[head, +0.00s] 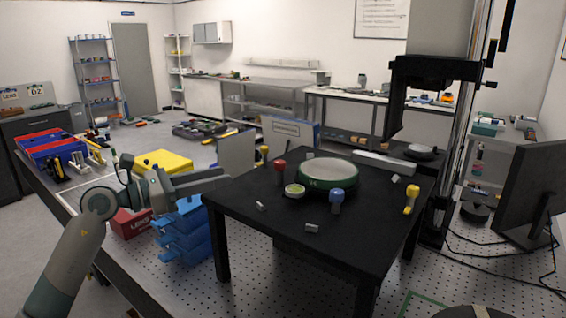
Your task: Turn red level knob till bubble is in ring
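The red knob (281,172) stands upright at the left of the black table (285,233). Beside it is a small round bubble level (294,191) with a pale yellow-green face; its bubble and ring are too small to make out. A large green-rimmed disc (326,174) lies behind the level and to its right. My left gripper (228,178) comes in from the left and points right, near the table's left edge. It is apart from the red knob and has nothing visible in it. Its finger gap cannot be made out. My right gripper is not in view.
Small grey blocks (312,228) lie near the edges. A tall black instrument (434,75) rises behind. Blue bins (187,240) sit below my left arm.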

